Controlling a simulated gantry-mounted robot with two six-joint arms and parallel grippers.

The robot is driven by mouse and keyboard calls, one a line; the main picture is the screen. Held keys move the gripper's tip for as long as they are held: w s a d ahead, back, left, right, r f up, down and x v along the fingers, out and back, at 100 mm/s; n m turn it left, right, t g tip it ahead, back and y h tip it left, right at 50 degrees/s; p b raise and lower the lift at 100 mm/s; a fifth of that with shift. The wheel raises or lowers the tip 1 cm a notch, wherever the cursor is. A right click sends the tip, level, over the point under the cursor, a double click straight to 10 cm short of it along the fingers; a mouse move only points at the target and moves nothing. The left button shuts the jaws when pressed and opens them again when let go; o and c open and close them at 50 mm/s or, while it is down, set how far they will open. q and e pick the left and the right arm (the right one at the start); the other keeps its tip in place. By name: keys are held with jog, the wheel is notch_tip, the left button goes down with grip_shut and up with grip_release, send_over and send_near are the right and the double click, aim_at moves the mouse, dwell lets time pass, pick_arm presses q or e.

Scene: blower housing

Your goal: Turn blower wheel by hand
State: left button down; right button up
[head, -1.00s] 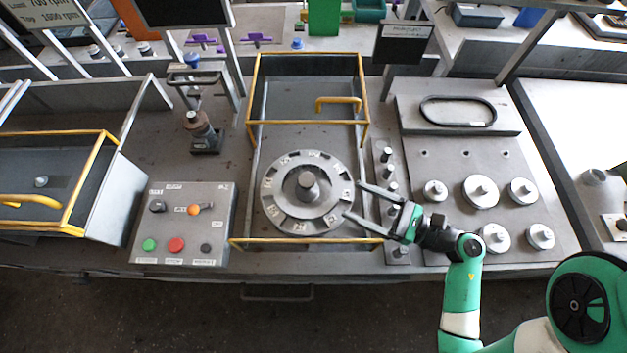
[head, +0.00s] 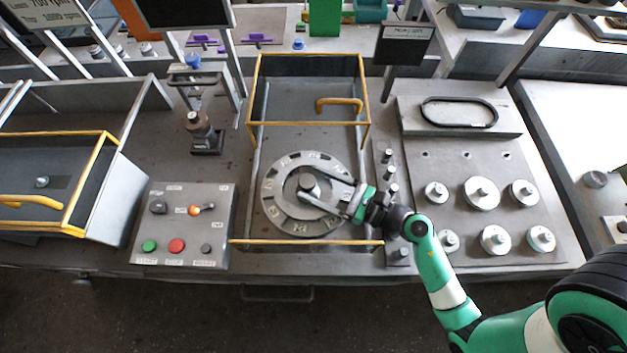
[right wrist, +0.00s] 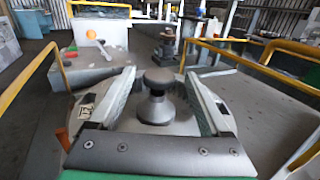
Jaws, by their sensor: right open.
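The blower wheel (head: 280,212) is a round grey disc with labelled slots around its rim, lying flat in the housing (head: 308,132). A dark knob, its hub (head: 307,183), stands at its centre. My right gripper (head: 312,186) is open over the wheel, its two fingers on either side of the hub. In the right wrist view the hub knob (right wrist: 158,98) stands between the spread fingers, with gaps visible on both sides. My left gripper is not in view.
Yellow rails (head: 300,243) frame the housing. A control box (head: 184,222) with buttons and an orange switch stands left. A plate with several round weights (head: 481,193) lies right. A strip of small pegs (head: 390,172) runs between it and the housing.

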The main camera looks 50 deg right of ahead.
jog(key=shift+w+a, duration=0.1)
jog(key=shift+w, duration=0.4)
grip_shut()
